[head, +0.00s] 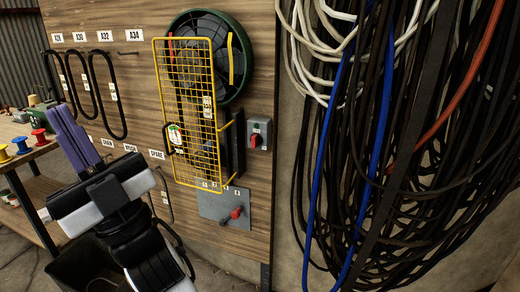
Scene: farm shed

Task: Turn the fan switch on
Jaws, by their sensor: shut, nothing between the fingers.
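A grey switch box (259,133) with a red part and a small green mark is mounted on the wooden wall panel, right of the yellow mesh guard. Lower down, a grey plate (212,206) carries a red-knobbed lever (236,213) and several small labels. No readable label shows which one is the fan switch. A large dark wheel with a green rim (240,75) sits behind the guard. My gripper (60,112) is at the left, its purple fingers together and empty, pointing up and left. It is well apart from both controls.
The yellow mesh guard (186,100) hangs open-sided in front of the wheel. Black belts (84,80) hang on labelled hooks at the left. A workbench (22,150) holds coloured spools. A thick bundle of hanging cables (385,150) fills the right side.

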